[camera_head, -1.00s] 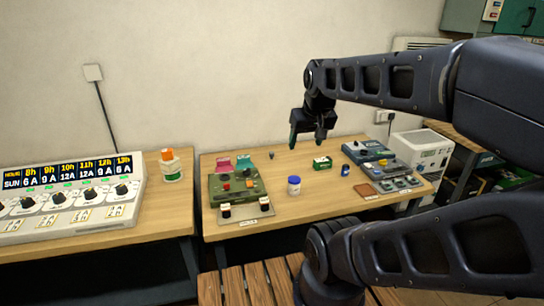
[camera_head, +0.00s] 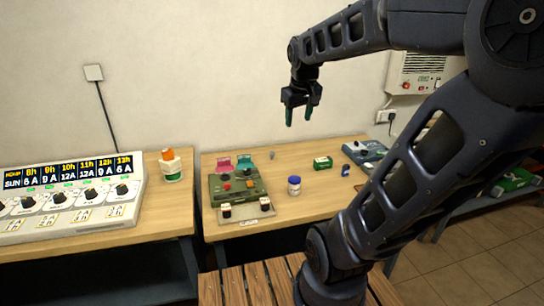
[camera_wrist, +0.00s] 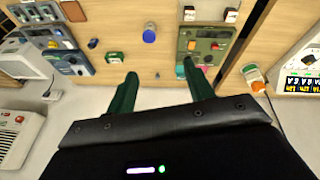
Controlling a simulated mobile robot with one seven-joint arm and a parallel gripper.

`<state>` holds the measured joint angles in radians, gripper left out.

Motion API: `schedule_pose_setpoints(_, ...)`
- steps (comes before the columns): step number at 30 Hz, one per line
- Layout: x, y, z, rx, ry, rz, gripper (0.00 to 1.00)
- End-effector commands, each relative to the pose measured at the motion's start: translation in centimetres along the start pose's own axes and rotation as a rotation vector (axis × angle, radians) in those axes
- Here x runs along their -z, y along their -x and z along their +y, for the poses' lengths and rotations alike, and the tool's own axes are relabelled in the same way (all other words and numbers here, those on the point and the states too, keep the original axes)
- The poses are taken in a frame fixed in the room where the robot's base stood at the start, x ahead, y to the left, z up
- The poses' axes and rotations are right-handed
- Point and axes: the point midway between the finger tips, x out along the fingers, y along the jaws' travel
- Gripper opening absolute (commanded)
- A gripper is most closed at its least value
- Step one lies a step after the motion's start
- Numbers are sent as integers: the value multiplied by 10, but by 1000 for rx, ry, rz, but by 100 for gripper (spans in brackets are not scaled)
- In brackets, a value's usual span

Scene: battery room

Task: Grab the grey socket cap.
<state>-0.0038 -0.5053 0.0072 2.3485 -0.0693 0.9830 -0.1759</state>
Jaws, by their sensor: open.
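A tiny grey object, apparently the grey socket cap (camera_head: 271,155), stands near the back edge of the right table (camera_head: 215,232), by the wall. It also shows in the wrist view (camera_wrist: 157,76), small, between the fingertips in the picture but well beyond them. My gripper (camera_head: 299,117) is open and empty, high above the table's back edge, a little right of the cap in the head view. Its two green fingers also show in the wrist view (camera_wrist: 159,70). The cap's fine shape is too small to tell.
A green control box (camera_head: 238,186) with pink and teal flaps stands left of the cap. A blue jar (camera_head: 294,186), a green box (camera_head: 322,163) and a small blue item (camera_head: 345,170) stand to the right. An orange-capped bottle (camera_head: 171,165) is on the left table.

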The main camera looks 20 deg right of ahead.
Motion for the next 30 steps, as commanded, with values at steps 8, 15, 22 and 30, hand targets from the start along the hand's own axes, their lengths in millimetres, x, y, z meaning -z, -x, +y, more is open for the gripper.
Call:
schedule_pose_setpoints(8,73,-18,20,-21,161,-70,53)
schedule_pose_setpoints(15,133,-46,36,-33,301,-130,53)
schedule_pose_setpoints(22,188,-82,49,-38,436,-187,53)
schedule_pose_setpoints(30,247,-137,62,-37,594,-256,53)
